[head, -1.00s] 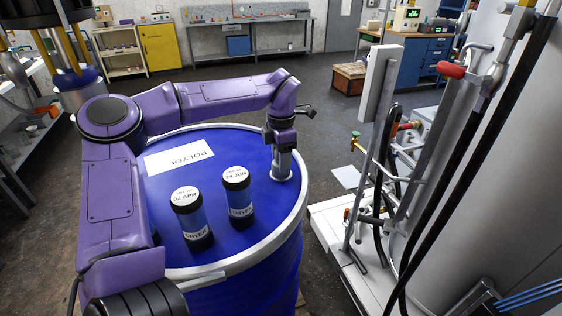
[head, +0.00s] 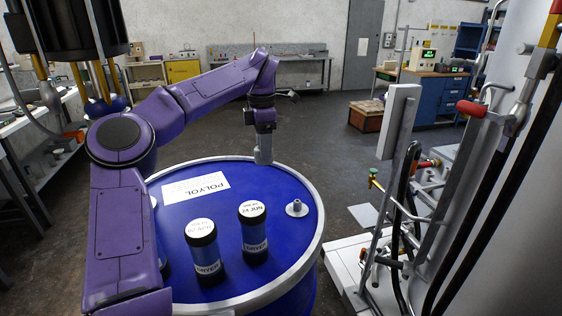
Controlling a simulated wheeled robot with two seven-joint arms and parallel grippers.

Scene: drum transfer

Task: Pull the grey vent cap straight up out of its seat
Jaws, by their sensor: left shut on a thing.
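My left gripper (head: 264,145) is above the far rim of the blue drum (head: 275,238), pointing down. It is shut on the grey vent cap (head: 264,158), which is mostly hidden by the fingers and hard to tell apart from them. The cap is clear of its seat (head: 297,209), a pale round flange with a short stub on the right part of the drum lid. The seat stands open to view, below and to the right of the gripper. My right gripper is not in view.
A pipe stand with hoses (head: 400,170) and a large pale tank (head: 515,200) are on the right. Open floor lies behind the drum.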

